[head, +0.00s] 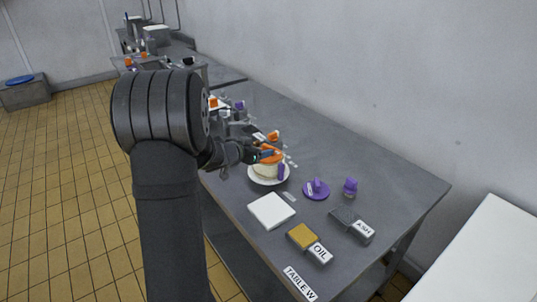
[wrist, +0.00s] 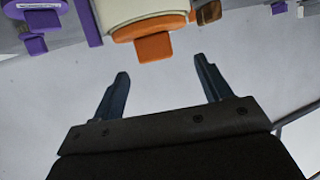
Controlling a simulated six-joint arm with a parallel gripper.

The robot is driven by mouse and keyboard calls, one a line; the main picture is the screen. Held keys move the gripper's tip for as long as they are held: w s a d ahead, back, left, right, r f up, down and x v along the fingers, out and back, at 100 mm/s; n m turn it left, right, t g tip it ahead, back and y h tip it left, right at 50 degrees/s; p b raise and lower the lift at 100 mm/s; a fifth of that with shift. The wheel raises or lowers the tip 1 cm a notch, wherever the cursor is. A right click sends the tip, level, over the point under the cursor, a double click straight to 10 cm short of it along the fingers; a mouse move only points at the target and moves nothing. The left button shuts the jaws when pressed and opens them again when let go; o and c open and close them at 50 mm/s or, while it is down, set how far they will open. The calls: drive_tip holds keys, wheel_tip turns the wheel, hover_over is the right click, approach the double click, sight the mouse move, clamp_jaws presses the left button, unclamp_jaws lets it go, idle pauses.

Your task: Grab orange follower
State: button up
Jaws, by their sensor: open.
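The orange follower (head: 268,155) is a round disc with a block-like knob, on top of a cream cylinder (head: 268,170) that stands on a white plate (head: 258,180). My gripper (head: 258,156) is beside it and partly covers it in the head view. In the wrist view the orange knob (wrist: 153,47) shows beyond the fingertips, with the orange rim and the cream cylinder (wrist: 120,10) behind it. My gripper (wrist: 161,70) is open and empty, its two dark fingers apart with the knob between their lines.
A purple disc with a knob (head: 316,190) and a purple-topped piece (head: 350,187) stand to the right on the grey table (head: 390,178). A white square (head: 271,210), an OIL box (head: 300,236) and an ASH box (head: 345,218) lie nearer. Small orange and purple pieces stand behind.

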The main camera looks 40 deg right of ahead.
sight(267, 148)
drive_tip(key=shift+s+f+x, duration=0.1)
drive_tip(key=shift+s+x, duration=0.05)
drive_tip(key=shift+x, duration=1.55)
drive_tip(key=shift+s+f+x, duration=0.15)
drive_tip(key=shift+x, duration=1.55)
drive_tip(key=c, duration=1.1)
drive_tip(key=shift+r, duration=0.1)
